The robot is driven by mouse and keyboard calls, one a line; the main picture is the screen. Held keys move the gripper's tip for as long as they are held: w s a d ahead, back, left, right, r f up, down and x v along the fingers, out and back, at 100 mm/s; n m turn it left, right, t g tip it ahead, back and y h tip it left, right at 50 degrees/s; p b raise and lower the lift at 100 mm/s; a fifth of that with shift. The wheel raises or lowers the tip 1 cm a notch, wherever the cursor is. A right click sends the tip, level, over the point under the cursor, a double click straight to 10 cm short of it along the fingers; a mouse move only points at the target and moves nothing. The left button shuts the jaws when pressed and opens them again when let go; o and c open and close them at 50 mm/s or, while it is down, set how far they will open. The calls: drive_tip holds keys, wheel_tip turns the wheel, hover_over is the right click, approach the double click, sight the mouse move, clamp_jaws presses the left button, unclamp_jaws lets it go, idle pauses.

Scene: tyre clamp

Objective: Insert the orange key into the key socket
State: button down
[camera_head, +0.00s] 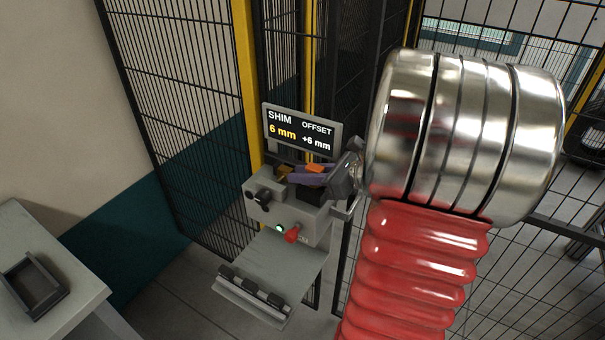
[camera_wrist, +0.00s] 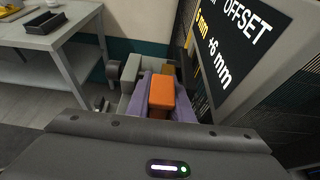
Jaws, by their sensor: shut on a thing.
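The orange key (camera_head: 315,168) is held between the purple fingers of my gripper (camera_head: 303,177), above the top of a grey control box (camera_head: 313,225). In the wrist view the orange key (camera_wrist: 160,92) sits between the two purple fingers, one on each side. My gripper is shut on it. A small brass-yellow part (camera_head: 284,173) shows just left of the fingertips. I cannot tell whether it is the key socket or part of the key. The key's far end is hidden, and whether it touches the box is unclear.
A display (camera_head: 302,132) reading "SHIM 6 mm OFFSET +6 mm" stands close behind the gripper. The box has a black knob (camera_head: 262,197) and a red knob (camera_head: 292,235). A shelf (camera_head: 270,265) is below. A dark tray (camera_head: 33,285) rests on a table at left.

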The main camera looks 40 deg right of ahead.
sight(302, 141)
drive_tip(key=shift+f, duration=0.35)
drive_tip(key=c, duration=1.5)
unclamp_jaws()
drive_tip(key=shift+s+f, duration=0.1)
drive_tip(key=shift+s, duration=0.05)
drive_tip(key=r, duration=1)
drive_tip(key=shift+a+r, duration=0.2)
drive_tip(key=shift+r, duration=0.2)
